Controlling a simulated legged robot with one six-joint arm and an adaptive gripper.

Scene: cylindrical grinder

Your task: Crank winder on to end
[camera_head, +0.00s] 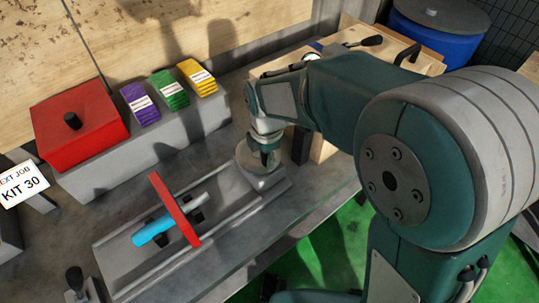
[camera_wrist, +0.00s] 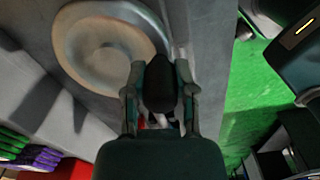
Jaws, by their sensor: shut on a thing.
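The winder is a round pale wheel (camera_head: 243,158) at the right end of the grey grinder bed. In the wrist view the wheel (camera_wrist: 75,50) is at upper left, with a dark upright knob (camera_wrist: 158,68) beside its rim. My gripper (camera_wrist: 159,92) has a finger on each side of this knob and is shut on it. In the head view my gripper (camera_head: 266,152) points down over the wheel and hides part of it.
A red box (camera_head: 80,135) and purple, green (camera_head: 168,90) and yellow packs stand on a grey ledge behind the bed. A wooden block (camera_head: 322,148) stands close right of the wheel. A blue drum (camera_head: 440,38) is at back right. Green floor lies beyond the bench's front edge.

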